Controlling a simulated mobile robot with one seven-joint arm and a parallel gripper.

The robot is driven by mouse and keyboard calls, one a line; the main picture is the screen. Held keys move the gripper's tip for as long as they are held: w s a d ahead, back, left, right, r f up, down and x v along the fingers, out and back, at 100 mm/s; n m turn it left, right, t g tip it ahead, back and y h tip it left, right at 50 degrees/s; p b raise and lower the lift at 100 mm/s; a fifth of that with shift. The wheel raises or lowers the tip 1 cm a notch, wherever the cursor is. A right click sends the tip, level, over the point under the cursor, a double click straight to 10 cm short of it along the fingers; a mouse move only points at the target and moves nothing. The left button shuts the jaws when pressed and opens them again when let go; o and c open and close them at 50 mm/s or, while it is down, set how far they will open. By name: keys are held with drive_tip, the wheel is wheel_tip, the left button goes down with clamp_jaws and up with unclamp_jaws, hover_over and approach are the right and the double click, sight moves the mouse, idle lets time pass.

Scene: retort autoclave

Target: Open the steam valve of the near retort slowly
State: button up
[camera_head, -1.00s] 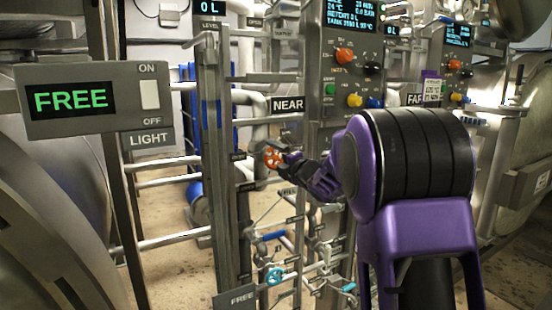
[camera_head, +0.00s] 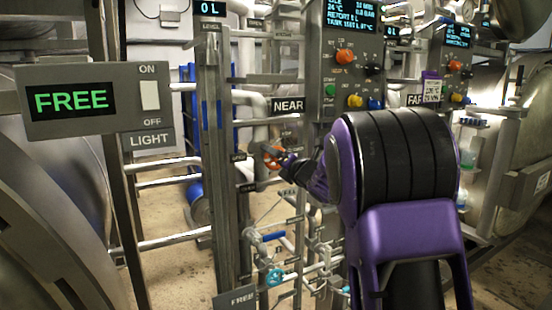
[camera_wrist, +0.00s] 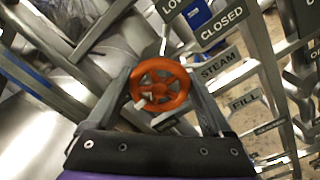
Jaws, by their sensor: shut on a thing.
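The steam valve is an orange spoked handwheel (camera_wrist: 160,84) in the wrist view, beside a STEAM label (camera_wrist: 222,62). My gripper (camera_wrist: 165,98) has one finger on each side of the wheel's rim and is shut on it. In the head view the orange wheel (camera_head: 272,157) sits below the NEAR sign (camera_head: 288,106), and my gripper (camera_head: 284,163) reaches it from the right. My purple and black arm hides part of the piping behind it.
Other labels, CLOSED (camera_wrist: 222,28) and FILL (camera_wrist: 244,102), stand near the wheel. A cyan handwheel (camera_head: 274,277) is lower on the pipe rack. The NEAR control panel (camera_head: 352,70) is above, and a FREE sign box (camera_head: 80,98) is at left.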

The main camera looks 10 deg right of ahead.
idle(0.3)
drive_tip(key=o, duration=1.1)
drive_tip(key=shift+o, duration=0.2)
drive_tip(key=v, duration=1.7)
drive_tip(key=shift+s, duration=0.2)
